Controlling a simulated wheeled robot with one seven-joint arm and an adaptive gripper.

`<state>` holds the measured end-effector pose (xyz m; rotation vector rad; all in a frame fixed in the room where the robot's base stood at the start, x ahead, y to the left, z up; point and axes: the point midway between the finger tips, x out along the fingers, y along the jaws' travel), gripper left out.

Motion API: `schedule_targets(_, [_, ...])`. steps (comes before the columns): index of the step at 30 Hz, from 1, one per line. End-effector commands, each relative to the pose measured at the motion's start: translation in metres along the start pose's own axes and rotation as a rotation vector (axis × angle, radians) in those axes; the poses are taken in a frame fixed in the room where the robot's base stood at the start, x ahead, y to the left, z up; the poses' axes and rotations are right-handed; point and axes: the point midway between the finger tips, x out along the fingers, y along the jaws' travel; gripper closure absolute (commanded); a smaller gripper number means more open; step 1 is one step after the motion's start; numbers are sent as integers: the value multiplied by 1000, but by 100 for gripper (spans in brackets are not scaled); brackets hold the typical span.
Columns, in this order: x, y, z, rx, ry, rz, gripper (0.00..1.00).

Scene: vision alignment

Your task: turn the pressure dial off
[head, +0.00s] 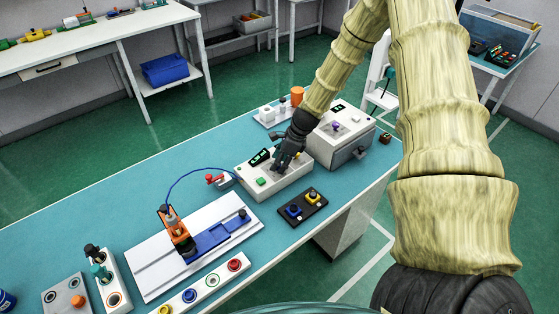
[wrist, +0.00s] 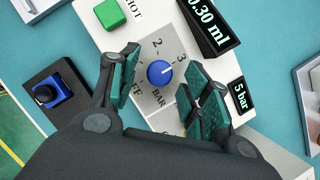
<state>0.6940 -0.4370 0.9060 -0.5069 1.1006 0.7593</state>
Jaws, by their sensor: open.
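The blue pressure dial (wrist: 160,73) sits on a grey plate printed with 2, 3, BAR and a partly covered OFF. A pale mark on the dial points right and slightly up, towards the 3 side. The plate is on a white dispenser box (wrist: 165,22), which also shows in the head view (head: 250,183). My gripper (wrist: 162,62) is open, with one finger on each side of the dial in the wrist view. I cannot tell whether either finger touches it. In the head view, my gripper (head: 286,158) is over the box and hides the dial.
The box has a green button (wrist: 109,13), a 0.30 ml display (wrist: 212,22) and a 5 bar display (wrist: 239,95). Another white box (head: 338,140) stands close on the right.

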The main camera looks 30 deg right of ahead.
Motion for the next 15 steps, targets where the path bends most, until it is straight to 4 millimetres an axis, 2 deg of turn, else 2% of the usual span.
schedule_targets(11, [2,0,0,0,0,0,54])
schedule_targets(15, [2,0,0,0,0,0,80])
